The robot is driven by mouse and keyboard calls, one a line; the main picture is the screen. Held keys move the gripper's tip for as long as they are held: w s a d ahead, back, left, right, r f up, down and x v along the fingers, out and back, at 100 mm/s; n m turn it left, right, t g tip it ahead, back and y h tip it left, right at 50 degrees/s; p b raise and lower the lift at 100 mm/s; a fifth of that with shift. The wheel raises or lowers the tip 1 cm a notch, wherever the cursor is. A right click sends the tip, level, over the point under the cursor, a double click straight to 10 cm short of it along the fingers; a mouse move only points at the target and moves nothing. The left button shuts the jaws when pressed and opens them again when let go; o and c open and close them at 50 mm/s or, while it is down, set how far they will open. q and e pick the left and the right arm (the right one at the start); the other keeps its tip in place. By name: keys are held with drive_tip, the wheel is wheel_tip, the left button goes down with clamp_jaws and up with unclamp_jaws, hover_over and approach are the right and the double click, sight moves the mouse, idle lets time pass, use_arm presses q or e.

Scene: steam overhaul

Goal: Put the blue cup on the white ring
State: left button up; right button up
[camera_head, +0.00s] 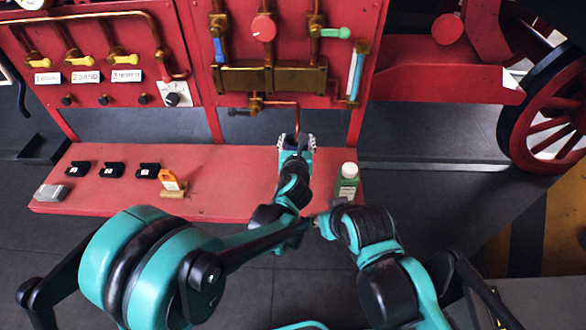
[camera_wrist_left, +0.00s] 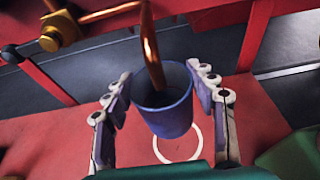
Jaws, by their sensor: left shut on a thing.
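The blue cup (camera_wrist_left: 165,119) is upright or nearly so between the two fingers of my left gripper (camera_wrist_left: 163,112), which is shut on it. In the head view this gripper (camera_head: 296,142) is over the back of the red bench, below the pipe panel; the cup can hardly be made out there. The white ring (camera_wrist_left: 178,146) lies flat on the bench. It shows partly behind the cup in the left wrist view, and the cup covers part of it.
A copper pipe (camera_wrist_left: 151,48) comes down over the cup's mouth; whether its end is inside is unclear. On the red bench (camera_head: 233,187) stand a green bottle (camera_head: 347,183) at right, and black blocks (camera_head: 112,170) and an orange item (camera_head: 169,179) at left.

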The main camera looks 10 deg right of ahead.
use_arm(q)
wheel_tip(320, 180, down, 9)
drive_tip(key=b, duration=0.3)
drive_tip(key=shift+b, duration=0.3)
drive_tip(key=shift+f, duration=0.2)
drive_tip(key=o, duration=1.3)
drive_tip(key=shift+r, duration=0.1)
drive_tip(key=shift+r, duration=0.1)
